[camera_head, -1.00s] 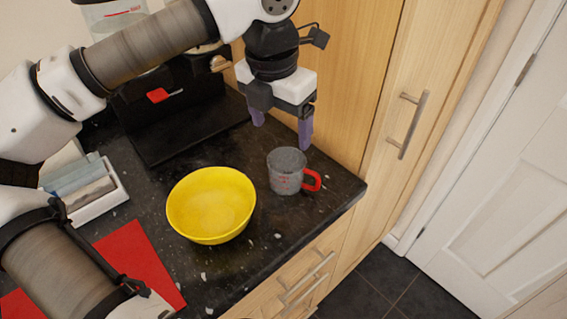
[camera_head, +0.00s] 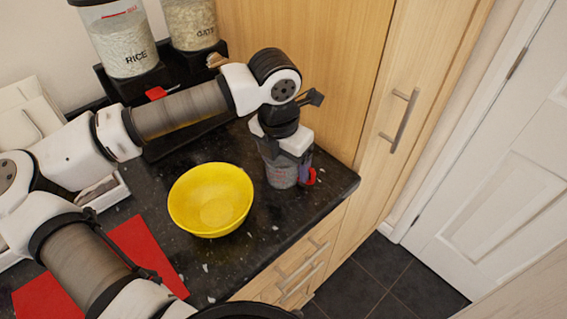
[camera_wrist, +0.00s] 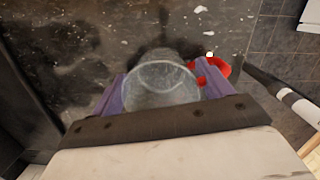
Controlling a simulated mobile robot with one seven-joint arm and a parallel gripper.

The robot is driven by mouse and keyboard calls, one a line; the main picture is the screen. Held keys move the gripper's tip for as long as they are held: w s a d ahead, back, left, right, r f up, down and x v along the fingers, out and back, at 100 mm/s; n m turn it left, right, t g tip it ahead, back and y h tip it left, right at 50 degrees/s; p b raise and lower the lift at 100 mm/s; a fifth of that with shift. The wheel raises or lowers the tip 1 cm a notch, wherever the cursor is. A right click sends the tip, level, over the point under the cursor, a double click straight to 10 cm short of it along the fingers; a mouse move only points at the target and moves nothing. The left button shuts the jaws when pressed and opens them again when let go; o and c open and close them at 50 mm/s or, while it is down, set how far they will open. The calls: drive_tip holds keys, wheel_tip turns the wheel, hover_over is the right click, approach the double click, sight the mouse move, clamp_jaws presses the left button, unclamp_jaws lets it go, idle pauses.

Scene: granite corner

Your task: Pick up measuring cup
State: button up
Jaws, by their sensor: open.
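The measuring cup (camera_head: 281,176) is clear with red markings and a red handle. It stands upright on the black granite counter, right of the yellow bowl. In the wrist view the cup (camera_wrist: 160,84) sits between the two purple fingers, its handle to the right. My gripper (camera_head: 287,172) is lowered over the cup from above and hides its upper part in the head view. In the wrist view my gripper (camera_wrist: 163,92) is open, with one finger on each side of the cup. The right finger is close to the handle; I cannot tell whether it touches.
The yellow bowl (camera_head: 211,200) stands just left of the cup. A red mat (camera_head: 125,255) lies at the front left. Rice (camera_head: 125,42) and oats (camera_head: 190,22) jars stand on a black rack behind. A wooden cabinet (camera_head: 310,75) rises close behind my gripper. The counter edge is to the right.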

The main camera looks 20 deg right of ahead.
drive_tip(key=c, duration=0.8)
drive_tip(key=shift+o, duration=0.2)
drive_tip(key=shift+r, duration=0.1)
wheel_tip(320, 180, up, 20)
drive_tip(key=b, duration=0.2)
